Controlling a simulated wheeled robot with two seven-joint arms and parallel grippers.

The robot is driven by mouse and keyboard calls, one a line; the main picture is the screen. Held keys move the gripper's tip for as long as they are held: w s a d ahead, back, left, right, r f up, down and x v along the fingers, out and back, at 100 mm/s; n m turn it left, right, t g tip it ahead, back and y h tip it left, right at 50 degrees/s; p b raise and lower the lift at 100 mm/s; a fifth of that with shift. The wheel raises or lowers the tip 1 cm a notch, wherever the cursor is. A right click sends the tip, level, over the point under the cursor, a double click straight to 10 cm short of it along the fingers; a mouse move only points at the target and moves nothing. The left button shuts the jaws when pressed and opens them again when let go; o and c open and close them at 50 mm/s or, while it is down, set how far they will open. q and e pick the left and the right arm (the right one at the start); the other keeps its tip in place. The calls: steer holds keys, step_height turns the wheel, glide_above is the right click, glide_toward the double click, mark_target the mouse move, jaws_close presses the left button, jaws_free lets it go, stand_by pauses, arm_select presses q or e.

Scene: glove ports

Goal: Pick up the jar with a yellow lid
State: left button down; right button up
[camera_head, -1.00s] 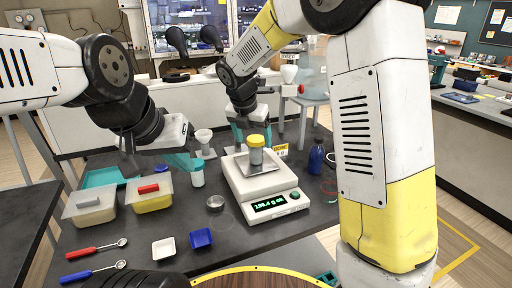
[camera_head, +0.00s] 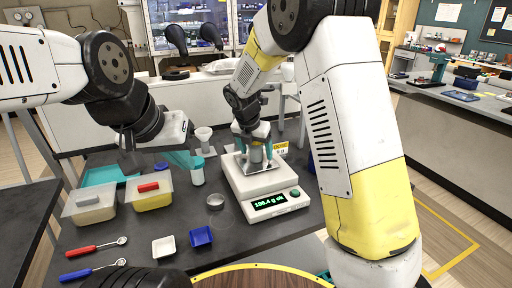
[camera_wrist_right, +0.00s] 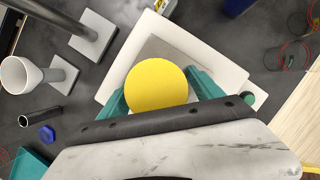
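The jar with a yellow lid (camera_wrist_right: 157,86) stands on the scale's plate. In the head view my right gripper hides its lid, and a grey part of the jar's body (camera_head: 256,155) shows between the fingers. My right gripper (camera_head: 256,163) points down over it, with teal fingers on both sides of the jar; in the right wrist view the fingers (camera_wrist_right: 160,90) flank the lid and look spread.
The white scale (camera_head: 238,193) has a lit green display. A blue bottle (camera_head: 311,161) is partly behind my right arm.

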steer(key=c, duration=1.4)
jaws_close()
steer(key=shift+r, duration=0.15)
